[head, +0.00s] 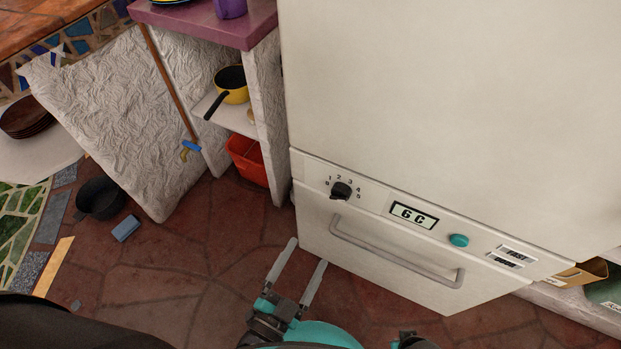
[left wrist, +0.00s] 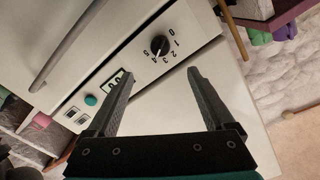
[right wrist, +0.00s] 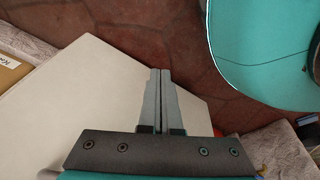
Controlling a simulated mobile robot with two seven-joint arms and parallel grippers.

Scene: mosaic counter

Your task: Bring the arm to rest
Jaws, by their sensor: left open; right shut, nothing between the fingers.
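My left gripper (head: 308,252) is open and empty, low in the head view, in front of the white appliance (head: 440,110). Its two grey fingers are parallel and apart. In the left wrist view the gripper (left wrist: 163,73) points at the appliance's panel, with a black knob (left wrist: 159,45) beyond the fingers. In the right wrist view my right gripper (right wrist: 161,75) is shut with its fingers together and nothing between them. A pale flat surface lies to its left and below it, with the tiled floor beyond. In the head view only a dark part shows at the bottom edge, perhaps of my right arm.
The appliance has a drawer handle (head: 395,255), a knob (head: 341,190), a display and a teal button (head: 459,240). A black pot (head: 100,197) and blue block (head: 126,228) lie on the floor.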

